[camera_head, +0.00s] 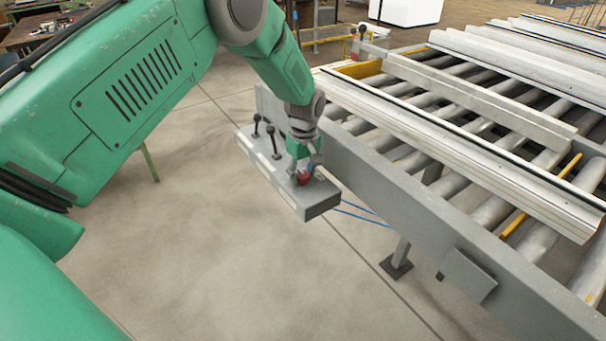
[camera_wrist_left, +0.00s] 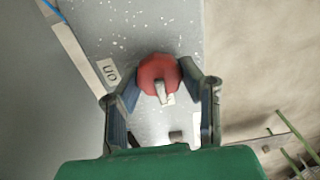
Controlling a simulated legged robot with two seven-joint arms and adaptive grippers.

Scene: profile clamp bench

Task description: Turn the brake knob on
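The red brake knob (camera_head: 303,179) sits near the close end of a grey control box on the side of the roller conveyor. In the left wrist view the knob (camera_wrist_left: 158,70) is round and red with a pale pointer bar that points down in the picture. My left gripper (camera_head: 305,172) reaches down onto it from above. In the left wrist view the fingers of my left gripper (camera_wrist_left: 159,84) lie on both sides of the knob, with their tips against its edges. My right gripper is in neither view.
The grey control box (camera_head: 318,202) carries two black-knobbed levers (camera_head: 272,135) farther along. A white label (camera_wrist_left: 109,73) lies beside the knob. The conveyor's grey side rail (camera_head: 420,200) runs close on the right, with pale profiles (camera_head: 480,165) on its rollers. Open floor lies left.

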